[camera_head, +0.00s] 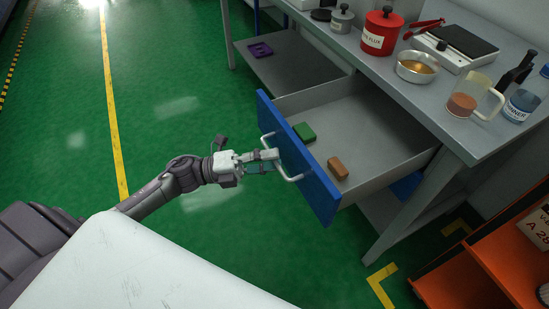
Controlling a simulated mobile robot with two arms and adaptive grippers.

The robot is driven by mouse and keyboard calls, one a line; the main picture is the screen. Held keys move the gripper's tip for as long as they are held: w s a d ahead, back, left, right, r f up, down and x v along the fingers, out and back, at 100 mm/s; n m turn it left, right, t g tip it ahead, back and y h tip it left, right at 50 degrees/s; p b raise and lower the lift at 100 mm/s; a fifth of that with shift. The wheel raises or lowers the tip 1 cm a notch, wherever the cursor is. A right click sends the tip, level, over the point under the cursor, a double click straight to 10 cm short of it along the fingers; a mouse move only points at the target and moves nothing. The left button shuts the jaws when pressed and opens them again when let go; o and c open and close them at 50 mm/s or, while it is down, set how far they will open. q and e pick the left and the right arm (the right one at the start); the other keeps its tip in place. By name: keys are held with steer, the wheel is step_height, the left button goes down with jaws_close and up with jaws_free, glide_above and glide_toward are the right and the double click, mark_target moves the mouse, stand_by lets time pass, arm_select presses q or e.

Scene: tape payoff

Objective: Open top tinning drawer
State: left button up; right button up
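The top drawer has a blue front (297,160) and stands pulled well out of the grey workbench (440,100). A green block (304,132) and a brown block (337,168) lie inside it. A pale bar handle (290,176) runs along the drawer front. My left gripper (274,160) is at the handle, with its fingers overlapping the handle in view; whether they are closed around it is hard to tell. My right gripper is not in view.
On the bench stand a red flux can (380,32), a metal bowl (417,67), a scale (455,46), a glass mug (474,96) and a bottle (525,98). An orange shelf unit (480,262) is at the lower right. Green floor (170,80) is open to the left.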

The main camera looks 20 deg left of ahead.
arm_select(q)
steer(key=v, duration=1)
steer(key=shift+s+a, duration=0.2)
steer(key=shift+a, duration=0.15)
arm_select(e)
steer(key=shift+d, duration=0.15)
arm_select(q)
steer(key=shift+w+f, duration=0.1)
steer(key=shift+f, duration=0.1)
